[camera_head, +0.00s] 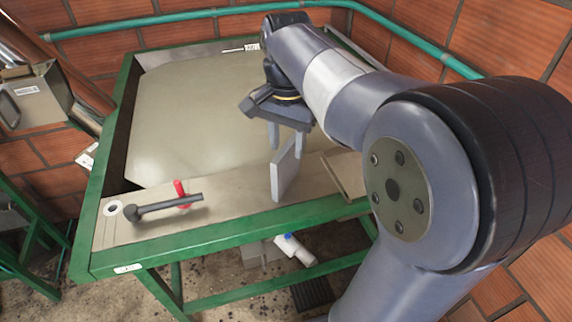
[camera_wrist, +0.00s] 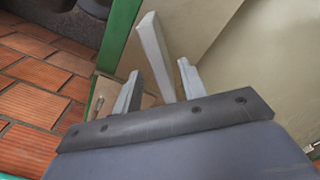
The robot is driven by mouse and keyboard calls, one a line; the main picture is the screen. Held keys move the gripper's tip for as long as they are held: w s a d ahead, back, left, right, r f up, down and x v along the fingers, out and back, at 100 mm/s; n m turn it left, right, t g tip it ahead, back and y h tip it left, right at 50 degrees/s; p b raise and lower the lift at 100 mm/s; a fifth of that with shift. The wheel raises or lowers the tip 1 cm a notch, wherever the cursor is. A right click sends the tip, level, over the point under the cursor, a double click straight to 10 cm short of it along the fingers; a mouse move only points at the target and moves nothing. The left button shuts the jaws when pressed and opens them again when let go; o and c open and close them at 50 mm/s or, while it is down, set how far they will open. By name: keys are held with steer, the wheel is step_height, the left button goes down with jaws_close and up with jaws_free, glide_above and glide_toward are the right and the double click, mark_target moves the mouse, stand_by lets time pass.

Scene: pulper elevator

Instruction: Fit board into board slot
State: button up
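The board (camera_head: 284,177) is a thin light grey plate. It stands upright, slightly tilted, at the front ledge of the green-framed tank. My gripper (camera_head: 286,150) is above it, pointing down, with its two fingers spread. In the wrist view the board (camera_wrist: 151,42) shows between the fingers (camera_wrist: 158,68), nearer the right one, with a clear gap to the left one. The fingers do not look closed on it. I cannot clearly make out the board slot; the board's lower edge meets the ledge, and I cannot tell whether it sits in a slot.
The tank (camera_head: 215,115) has a wide beige basin behind the ledge. A dark lever (camera_head: 163,206) with a red part lies on the ledge's left side. A white pipe with a blue cap (camera_head: 293,247) is under the front rail. Brick walls with a green pipe (camera_head: 130,25) stand behind.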

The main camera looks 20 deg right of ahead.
mark_target(286, 147)
steer(key=shift+f, duration=1.55)
steer(key=shift+c, duration=0.2)
jaws_close()
